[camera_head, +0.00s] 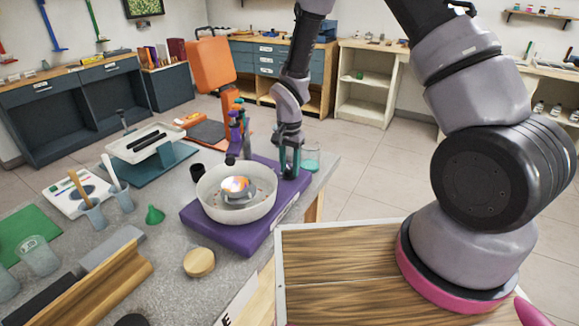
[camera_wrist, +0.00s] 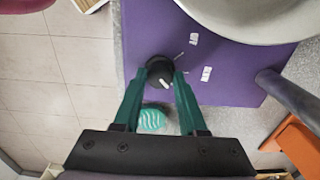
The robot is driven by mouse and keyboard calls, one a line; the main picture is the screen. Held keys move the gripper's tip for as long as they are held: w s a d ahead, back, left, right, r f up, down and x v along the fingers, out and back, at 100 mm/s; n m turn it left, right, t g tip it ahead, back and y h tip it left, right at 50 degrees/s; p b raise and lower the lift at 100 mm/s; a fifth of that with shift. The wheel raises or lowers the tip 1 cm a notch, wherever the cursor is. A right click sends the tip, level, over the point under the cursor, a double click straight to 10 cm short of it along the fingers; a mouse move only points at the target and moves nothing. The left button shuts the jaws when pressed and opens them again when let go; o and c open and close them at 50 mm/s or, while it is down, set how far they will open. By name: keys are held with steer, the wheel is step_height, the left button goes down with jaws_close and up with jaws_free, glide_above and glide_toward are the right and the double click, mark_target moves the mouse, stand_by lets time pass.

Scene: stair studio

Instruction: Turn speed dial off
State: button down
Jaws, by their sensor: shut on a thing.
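The purple machine (camera_head: 262,235) stands on the grey bench with a white bowl (camera_head: 262,204) on top, and a shiny metal part sits in the bowl. In the wrist view the machine's purple top (camera_wrist: 235,85) carries a black round speed dial (camera_wrist: 160,70). A white pointer mark on the dial faces the lower part of the picture, slightly right. Two small white labels lie to its right, too small to read. My gripper (camera_wrist: 163,78) has its green fingers on both sides of the dial, shut on it. In the head view my gripper (camera_head: 289,160) hides the dial.
A glass with teal liquid (camera_head: 311,158) stands close by the gripper. A purple-topped upright (camera_head: 238,130) rises behind the bowl. A wooden disc (camera_head: 199,262) and green funnel (camera_head: 154,214) lie left of the machine. Open floor (camera_head: 365,160) is to the right.

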steer(key=shift+n, duration=0.3)
steer(key=n, duration=0.4)
steer(key=shift+n, duration=0.3)
steer(key=n, duration=0.9)
steer(key=shift+n, duration=1.9)
steer(key=shift+c, duration=2.3)
jaws_free()
